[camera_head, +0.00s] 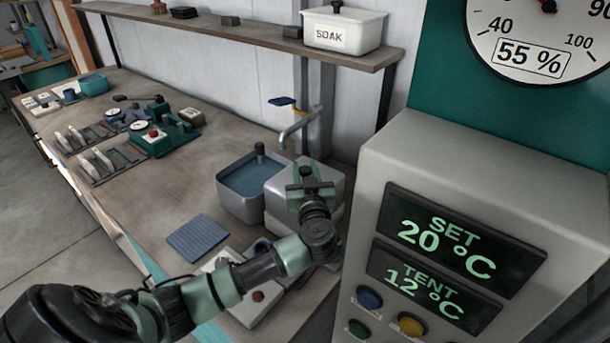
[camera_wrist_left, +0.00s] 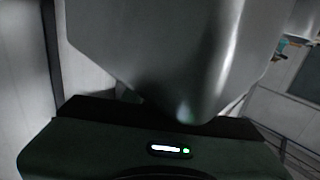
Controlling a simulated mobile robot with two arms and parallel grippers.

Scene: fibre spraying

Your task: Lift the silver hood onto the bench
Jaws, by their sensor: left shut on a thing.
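The silver hood (camera_head: 280,189) is a grey metal box with rounded edges and a dark knob on top. It is beside the blue-filled basin at the right end of the bench (camera_head: 160,205). My left gripper (camera_head: 309,176) is at the hood's top and shut on it, seemingly at the knob; the fingers hide the grip. In the left wrist view the hood (camera_wrist_left: 170,55) fills the upper middle, close in front of the gripper. Whether its bottom touches the bench cannot be told. My right gripper is out of view.
The basin (camera_head: 238,205) adjoins the hood's left side, with a tap (camera_head: 297,126) behind. A blue ribbed mat (camera_head: 200,238) lies in front. A large control cabinet (camera_head: 400,160) stands close on the right. A shelf (camera_head: 230,33) holds a white SOAK box (camera_head: 343,32).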

